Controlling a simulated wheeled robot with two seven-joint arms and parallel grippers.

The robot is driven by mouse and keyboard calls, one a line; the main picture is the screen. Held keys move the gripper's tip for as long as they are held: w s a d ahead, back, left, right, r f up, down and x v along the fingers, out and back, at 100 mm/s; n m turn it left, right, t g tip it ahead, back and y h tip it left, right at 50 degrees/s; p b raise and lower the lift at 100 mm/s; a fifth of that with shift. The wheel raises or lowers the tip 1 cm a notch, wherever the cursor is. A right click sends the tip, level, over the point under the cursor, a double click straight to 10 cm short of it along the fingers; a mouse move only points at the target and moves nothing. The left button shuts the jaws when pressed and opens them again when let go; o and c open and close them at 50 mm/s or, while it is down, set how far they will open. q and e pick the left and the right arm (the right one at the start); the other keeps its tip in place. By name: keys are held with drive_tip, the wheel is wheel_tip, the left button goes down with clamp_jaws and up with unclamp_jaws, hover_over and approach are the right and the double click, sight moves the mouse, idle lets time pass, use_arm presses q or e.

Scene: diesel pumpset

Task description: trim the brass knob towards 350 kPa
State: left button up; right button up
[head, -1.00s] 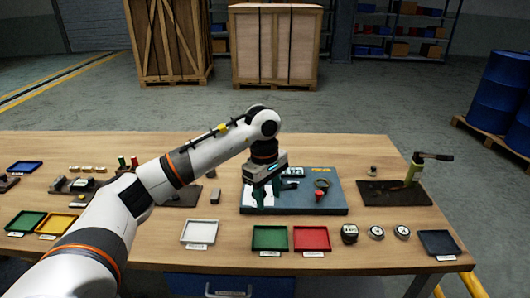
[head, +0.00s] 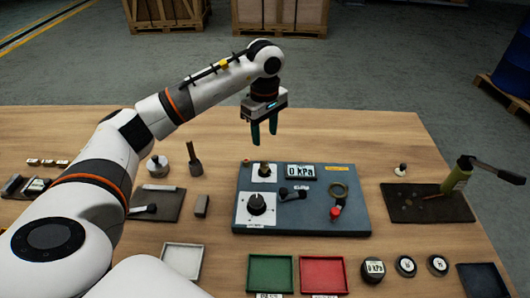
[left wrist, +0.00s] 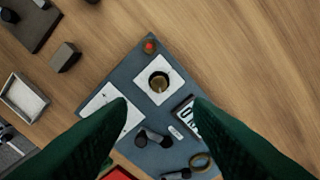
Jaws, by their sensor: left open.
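The brass knob (head: 264,168) stands on a white plate at the far left part of the blue-grey panel (head: 300,222). In the left wrist view the round brass knob (left wrist: 159,82) shows from above on its plate. The panel's display (head: 300,171) reads 0 kPa; in the left wrist view it is partly covered by a finger. My left gripper (head: 264,135) hangs above the brass knob, pointing down, its green fingers open and empty. In the left wrist view its fingertips (left wrist: 160,100) lie either side of the knob's column in the picture, apart from it. My right gripper is not in view.
Near the brass knob are a black knob (head: 257,203), a small red button (left wrist: 149,46), a black lever (head: 292,193) and a brass ring (head: 338,190) with a red part. Green (head: 270,274) and red (head: 324,275) trays lie in front. A hand pump (head: 458,175) stands right.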

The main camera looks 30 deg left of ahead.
sight(265, 164)
use_arm(q)
drive_tip(key=f, duration=0.1)
drive_tip(key=f+p, duration=0.1)
drive_tip(key=f, duration=0.1)
drive_tip(key=shift+s+d, duration=0.1)
drive_tip(key=shift+s, duration=0.2)
drive_tip(key=f, duration=0.2)
drive_tip(key=f+p, duration=0.1)
drive_tip(key=f, duration=0.3)
drive_tip(key=shift+w, duration=0.25)
drive_tip(key=shift+f+p, duration=0.3)
drive_tip(key=shift+f, duration=0.45)
drive_tip(key=c, duration=1)
